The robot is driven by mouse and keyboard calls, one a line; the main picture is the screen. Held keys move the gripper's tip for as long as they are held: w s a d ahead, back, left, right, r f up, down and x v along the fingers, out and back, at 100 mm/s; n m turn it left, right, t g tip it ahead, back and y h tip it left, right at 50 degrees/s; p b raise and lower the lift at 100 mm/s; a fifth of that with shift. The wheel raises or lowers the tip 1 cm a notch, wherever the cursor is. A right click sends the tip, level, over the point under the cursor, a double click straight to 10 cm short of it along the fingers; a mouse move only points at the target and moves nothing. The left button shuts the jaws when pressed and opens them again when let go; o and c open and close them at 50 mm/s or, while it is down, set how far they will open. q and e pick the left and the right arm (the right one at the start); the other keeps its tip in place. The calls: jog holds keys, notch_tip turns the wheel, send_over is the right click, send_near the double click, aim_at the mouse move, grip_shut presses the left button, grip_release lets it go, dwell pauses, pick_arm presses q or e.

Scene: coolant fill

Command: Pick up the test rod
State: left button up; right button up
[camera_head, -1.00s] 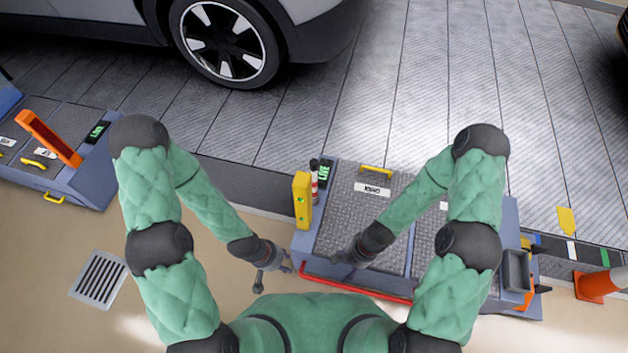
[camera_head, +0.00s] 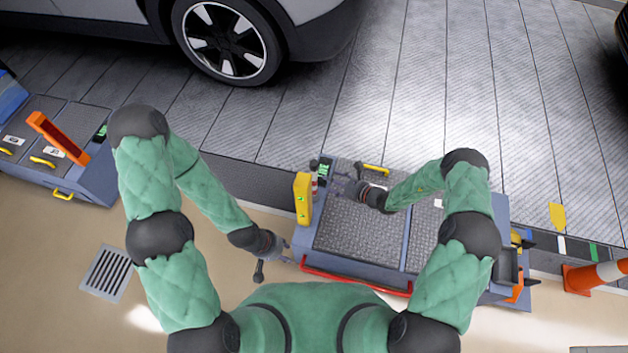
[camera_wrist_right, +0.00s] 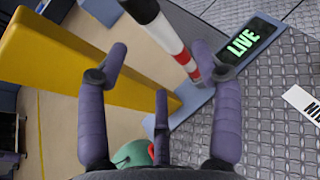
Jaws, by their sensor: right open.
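The test rod, striped red and white with a black top, stands upright beside the yellow post. In the wrist view its striped shaft (camera_wrist_right: 168,32) runs in from the top, beyond and between my right gripper's fingers. In the head view only a bit of the rod (camera_head: 314,186) shows. My right gripper (camera_head: 340,180) is open and empty, close to the rod on its right; its spread fingers also show in the wrist view (camera_wrist_right: 162,60). My left gripper (camera_head: 284,250) hangs low at the cart's front left corner; its finger state is unclear.
A yellow post (camera_head: 303,202) stands at the left edge of the grey cart (camera_head: 360,228), beside a green "LIVE" display (camera_head: 325,167). A yellow handle (camera_head: 374,169) lies behind my right wrist. A red bar (camera_head: 355,281) runs along the front.

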aim_at(315, 176)
jog(key=b+x, duration=0.1)
jog(key=x, duration=0.4)
jog(key=shift+a+f+b, duration=0.15)
jog(key=shift+f+b, duration=0.05)
jog(key=shift+b, duration=0.15)
jog(key=b+x, duration=0.2)
jog(key=x, duration=0.2)
jog(key=shift+s+f, duration=0.1)
jog(key=shift+f, duration=0.1)
jog(key=shift+w+a+f+b, duration=0.15)
jog(key=shift+w+a+b, duration=0.15)
jog(key=shift+a, duration=0.15)
grip_shut()
